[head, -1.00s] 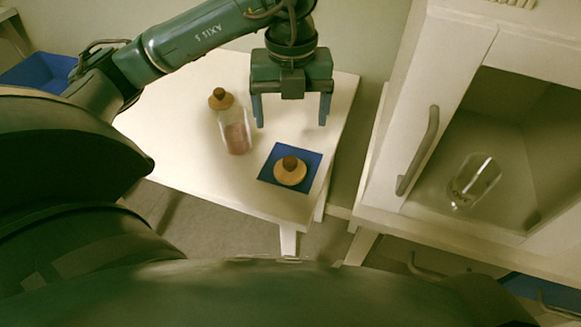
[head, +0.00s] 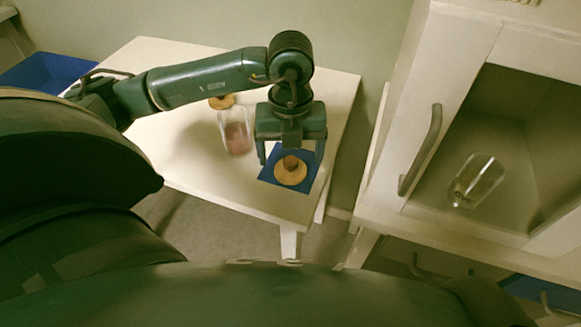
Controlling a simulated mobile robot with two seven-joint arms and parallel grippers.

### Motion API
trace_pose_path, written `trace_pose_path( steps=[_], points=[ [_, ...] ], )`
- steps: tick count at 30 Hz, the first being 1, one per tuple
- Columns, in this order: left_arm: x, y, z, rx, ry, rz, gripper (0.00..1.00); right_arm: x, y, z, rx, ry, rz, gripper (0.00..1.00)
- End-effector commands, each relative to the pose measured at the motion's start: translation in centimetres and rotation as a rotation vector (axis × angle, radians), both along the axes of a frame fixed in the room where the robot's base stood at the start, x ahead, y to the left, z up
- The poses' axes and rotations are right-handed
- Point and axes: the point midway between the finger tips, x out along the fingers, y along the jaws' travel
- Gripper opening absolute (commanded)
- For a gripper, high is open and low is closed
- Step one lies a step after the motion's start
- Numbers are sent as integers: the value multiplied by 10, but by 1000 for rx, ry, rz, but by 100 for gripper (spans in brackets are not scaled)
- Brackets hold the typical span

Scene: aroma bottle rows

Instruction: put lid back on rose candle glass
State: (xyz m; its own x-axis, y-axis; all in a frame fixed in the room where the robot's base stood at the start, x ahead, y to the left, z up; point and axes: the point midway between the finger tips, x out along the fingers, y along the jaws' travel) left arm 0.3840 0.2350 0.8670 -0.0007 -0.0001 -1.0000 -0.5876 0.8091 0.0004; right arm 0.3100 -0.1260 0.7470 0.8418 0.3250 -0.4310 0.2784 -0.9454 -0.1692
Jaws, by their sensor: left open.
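A round wooden lid (head: 291,173) with a dark brown knob lies on a blue square mat (head: 304,187) on the white table. My left gripper (head: 291,159) is open and pointing down at the lid, with a finger to each side of the knob; I cannot tell if it touches. A clear glass (head: 236,137) with pinkish content stands on the table left of the gripper. Another clear glass (head: 477,181), without a lid, is inside the cabinet at right. My right gripper is not in view.
The white table (head: 185,150) is bare at its left and front. The white cabinet (head: 440,60), with a grey handle (head: 420,150), stands close to its right. A blue bin (head: 45,72) is at the far left.

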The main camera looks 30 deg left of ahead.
Motion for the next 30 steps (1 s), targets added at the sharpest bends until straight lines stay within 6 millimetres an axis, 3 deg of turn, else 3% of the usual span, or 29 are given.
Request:
trace_pose_path(
  steps=[6, 17, 30],
  points=[
    [-1, 0, -24, -1, 1, 0, 84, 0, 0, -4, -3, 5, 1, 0],
    [0, 0, -25, 0, -1, 0, 84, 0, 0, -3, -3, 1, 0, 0],
    [0, 0, -25, 0, -1, 0, 48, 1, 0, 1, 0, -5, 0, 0]
  ],
)
